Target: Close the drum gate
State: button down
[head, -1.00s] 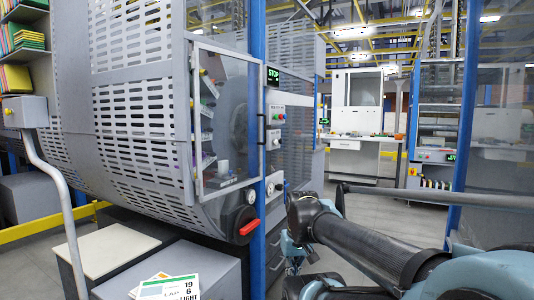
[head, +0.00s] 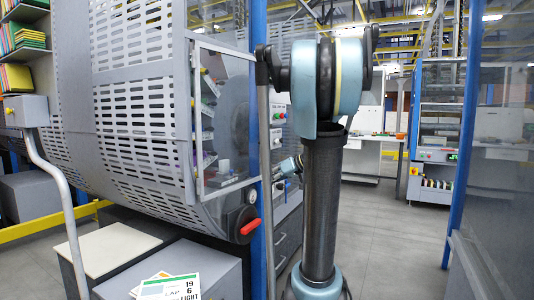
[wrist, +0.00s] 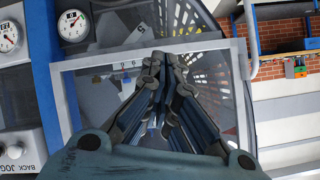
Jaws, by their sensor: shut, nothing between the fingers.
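The drum gate (head: 228,186), a clear panel in a pale metal frame, is at the right end of the slotted grey drum housing (head: 140,120) in the head view. I cannot tell how far open it stands. Its frame fills the middle of the wrist view (wrist: 244,100). My gripper (wrist: 166,62) is shut and empty, with its fingers in front of the clear panel in that view. I cannot tell whether they touch it.
A blue post (head: 258,230) and a control panel (head: 279,135) stand right of the gate. A red-handled dial (head: 243,225) is below it. Grey boxes (head: 205,280) with papers stand in front. Open floor (head: 390,240) lies to the right.

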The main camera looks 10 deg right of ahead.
jog(key=w+d+r+n+t+y, duration=0.2)
jog(key=w+d+r, duration=0.35)
jog(key=w, duration=0.35)
jog(key=n+t+y, duration=0.1)
jog(key=t, duration=0.2)
send_near(262, 149)
jog(key=x, duration=0.7)
jog(key=shift+w+a+n+g+y, duration=0.4)
jog(key=shift+w+a+y, duration=0.2)
jog(key=shift+w+a, duration=0.45)
jog(key=shift+d, duration=0.1)
